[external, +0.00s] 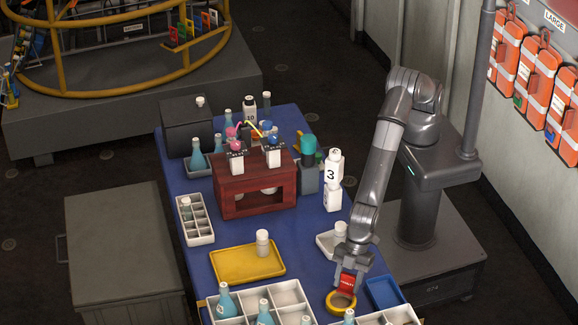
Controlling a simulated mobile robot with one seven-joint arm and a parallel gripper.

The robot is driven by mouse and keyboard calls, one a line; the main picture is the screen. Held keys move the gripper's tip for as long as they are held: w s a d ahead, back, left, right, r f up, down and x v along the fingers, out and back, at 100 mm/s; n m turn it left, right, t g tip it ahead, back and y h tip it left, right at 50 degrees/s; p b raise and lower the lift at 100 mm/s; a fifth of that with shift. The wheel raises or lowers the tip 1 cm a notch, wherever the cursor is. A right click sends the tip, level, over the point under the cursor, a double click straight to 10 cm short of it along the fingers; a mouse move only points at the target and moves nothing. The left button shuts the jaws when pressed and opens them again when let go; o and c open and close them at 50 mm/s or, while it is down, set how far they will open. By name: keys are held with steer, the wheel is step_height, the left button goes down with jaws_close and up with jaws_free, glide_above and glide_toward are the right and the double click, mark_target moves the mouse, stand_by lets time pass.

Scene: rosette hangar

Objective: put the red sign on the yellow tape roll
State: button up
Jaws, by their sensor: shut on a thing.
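The red sign (347,284) is held in my gripper (349,272), which points down at the front right of the blue table. The gripper is shut on the sign. The yellow tape roll (341,302) lies on the table directly below the sign. The sign's lower edge overlaps the roll's far rim in the external view. I cannot tell whether the sign touches the roll or hangs just above it.
A blue tray (384,292) lies right of the roll. A white compartment tray (288,295) with bottles stands to the left, and another (402,315) in front. A small white tray (326,243) and a yellow tray (226,266) lie farther back. A dark red rack (228,202) stands behind.

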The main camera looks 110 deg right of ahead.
steer(key=shift+f, duration=0.2)
steer(key=o, duration=1)
steer(key=v, duration=1.2)
steer(key=shift+r, duration=0.2)
